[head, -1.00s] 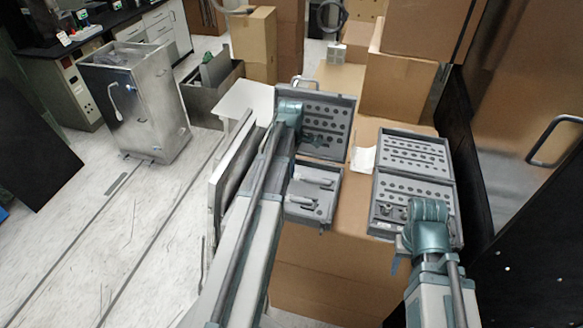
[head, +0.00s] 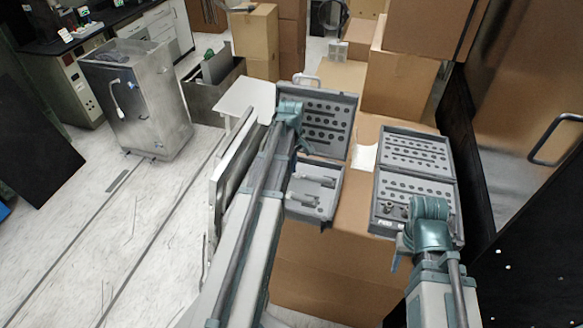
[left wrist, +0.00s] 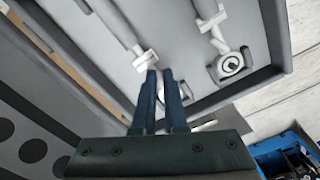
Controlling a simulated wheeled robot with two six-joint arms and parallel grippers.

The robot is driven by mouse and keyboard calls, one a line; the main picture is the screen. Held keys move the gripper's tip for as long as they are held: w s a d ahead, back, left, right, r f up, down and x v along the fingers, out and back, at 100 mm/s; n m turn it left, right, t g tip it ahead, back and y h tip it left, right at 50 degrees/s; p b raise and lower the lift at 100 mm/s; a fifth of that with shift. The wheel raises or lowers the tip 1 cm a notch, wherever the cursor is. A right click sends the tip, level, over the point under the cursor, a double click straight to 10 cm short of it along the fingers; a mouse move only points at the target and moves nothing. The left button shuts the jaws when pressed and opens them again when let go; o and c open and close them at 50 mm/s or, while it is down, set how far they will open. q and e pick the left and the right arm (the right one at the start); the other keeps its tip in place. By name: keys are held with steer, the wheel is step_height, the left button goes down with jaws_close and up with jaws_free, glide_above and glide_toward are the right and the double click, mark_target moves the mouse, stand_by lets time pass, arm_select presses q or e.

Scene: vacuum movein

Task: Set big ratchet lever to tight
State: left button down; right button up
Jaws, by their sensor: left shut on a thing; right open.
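Two silver ratchets (head: 318,181) lie in the lower tray of the left open tool case (head: 340,190). In the left wrist view, one ratchet (left wrist: 118,22) runs down to its head under my left fingertips. The other ratchet (left wrist: 215,25), with a round head, lies to its right. My left gripper (left wrist: 160,76) is shut on the small lever at the first ratchet's head; the fingers largely hide the lever, so its setting cannot be read. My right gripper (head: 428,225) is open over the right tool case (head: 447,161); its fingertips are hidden.
Both cases stand on a cardboard box (head: 330,265). More cardboard boxes (head: 395,88) stand behind. A dark panel and a metal cabinet with a handle (head: 555,140) close off the right. The floor at left is open, with a metal cart (head: 140,105) further back.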

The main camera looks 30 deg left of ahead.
stand_by(0.4)
arm_select(q)
steer(key=c, duration=1)
jaws_free()
steer(key=shift+o, duration=0.2)
steer(key=shift+r, duration=0.15)
step_height(320, 180, up, 14)
steer(key=p, duration=1.4)
steer(key=shift+f, duration=0.2)
steer(key=s+d+m, duration=0.5)
steer(key=d+m, duration=0.2)
steer(key=d, duration=0.2)
steer(key=s+d+m, duration=0.5)
steer(key=d+m, duration=0.2)
steer(key=d, duration=0.3)
steer(key=s+d+f+m+b, duration=0.2)
steer(key=d+f+b, duration=0.3)
steer(key=f+b, duration=0.4)
steer(key=s+d+f+m+y+b, duration=0.1)
steer(key=s+d+f+m+b, duration=0.1)
steer(key=d+f+b, duration=0.4)
step_height(320, 180, down, 4)
steer(key=s+b, duration=0.1)
steer(key=b, duration=0.2)
steer(key=shift+s+r+m+b, duration=0.2)
steer(key=shift+r+m+b, duration=0.05)
steer(key=shift+m+b, duration=0.15)
